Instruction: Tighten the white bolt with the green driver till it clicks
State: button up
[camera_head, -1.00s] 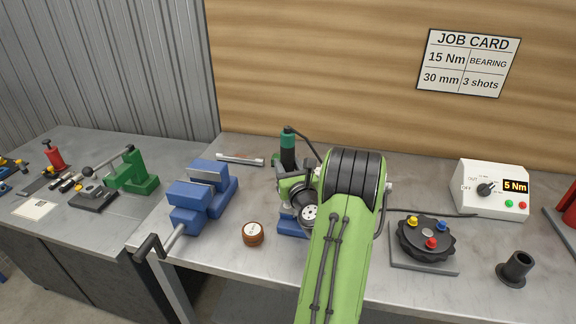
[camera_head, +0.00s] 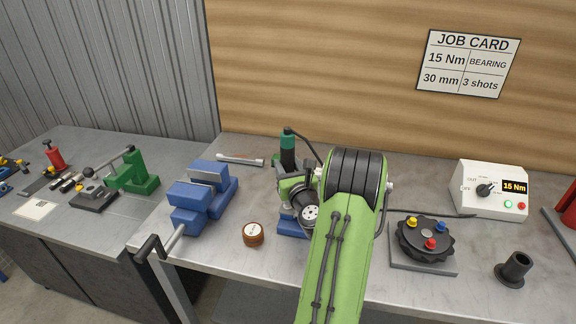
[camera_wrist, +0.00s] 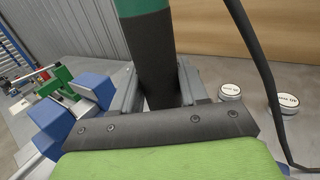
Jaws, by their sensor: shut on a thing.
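The green driver (camera_head: 288,143) is upright, a dark cylinder with a green band near its top and a black cable. My gripper (camera_wrist: 158,92) is shut on its dark body (camera_wrist: 155,60); in the head view, my arm hides the gripper's tips and the driver's lower end. A round black part (camera_head: 425,238) on a grey plate carries a yellow bolt (camera_head: 412,221), a blue bolt (camera_head: 441,227) and a red bolt (camera_head: 431,243). I see no white bolt in either view. The driver stands left of this part, away from it.
The controller box (camera_head: 492,190) reads 15 Nm. The job card (camera_head: 468,63) says 15 Nm, bearing, 30 mm, 3 shots. A blue vise (camera_head: 190,207), a brown round tin (camera_head: 253,236) and a black flanged bush (camera_head: 514,268) stand on the bench. A green press (camera_head: 132,172) is at left.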

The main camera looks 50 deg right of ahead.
aim_at(290, 147)
jog(key=shift+r+p, duration=3.25)
jog(key=shift+r, duration=0.35)
jog(key=shift+f, duration=0.1)
